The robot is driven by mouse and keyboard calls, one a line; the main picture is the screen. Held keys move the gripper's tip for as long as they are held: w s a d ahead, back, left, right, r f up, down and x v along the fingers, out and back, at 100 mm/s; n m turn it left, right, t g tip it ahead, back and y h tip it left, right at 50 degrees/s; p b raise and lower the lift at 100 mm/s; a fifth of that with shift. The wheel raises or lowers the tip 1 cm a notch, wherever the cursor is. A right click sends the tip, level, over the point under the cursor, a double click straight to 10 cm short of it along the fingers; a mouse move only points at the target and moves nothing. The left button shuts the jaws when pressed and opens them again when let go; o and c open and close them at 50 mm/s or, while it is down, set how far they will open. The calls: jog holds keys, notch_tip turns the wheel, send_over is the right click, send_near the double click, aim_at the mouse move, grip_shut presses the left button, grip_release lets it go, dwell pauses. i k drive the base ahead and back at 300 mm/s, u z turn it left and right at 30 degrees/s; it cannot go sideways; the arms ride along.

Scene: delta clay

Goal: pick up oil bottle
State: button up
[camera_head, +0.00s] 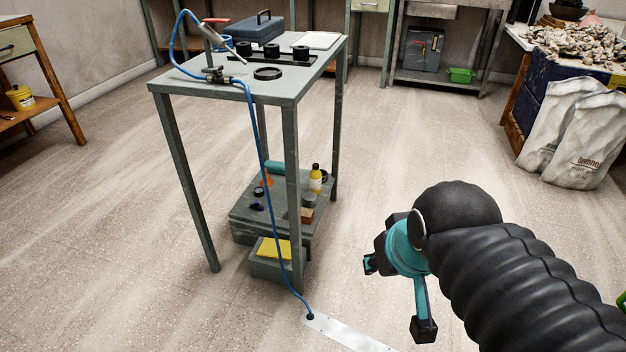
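A small yellow bottle with a dark cap and a pale label, likely the oil bottle (315,181), stands upright on the low grey shelf (270,222) under the tall grey table. A table leg stands just to its left in the picture. My gripper (397,297) is at the lower right, in front of the table and well apart from the bottle. Its two fingers are spread and nothing shows between them.
The tall table (290,88) carries a blue toolbox (256,28), and a blue hose (262,150) hangs from it to the floor. Small items crowd the low shelf, with a yellow sponge-like block (273,250) in front. Floor right of the table is clear.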

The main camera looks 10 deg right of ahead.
aim_at(315, 175)
jog(key=z, duration=0.45)
jog(key=k, duration=0.6)
jog(key=z, duration=0.6)
jog(key=i, duration=1.4)
jog(key=u, duration=1.1)
jog(key=i, duration=0.25)
jog(key=u, duration=0.35)
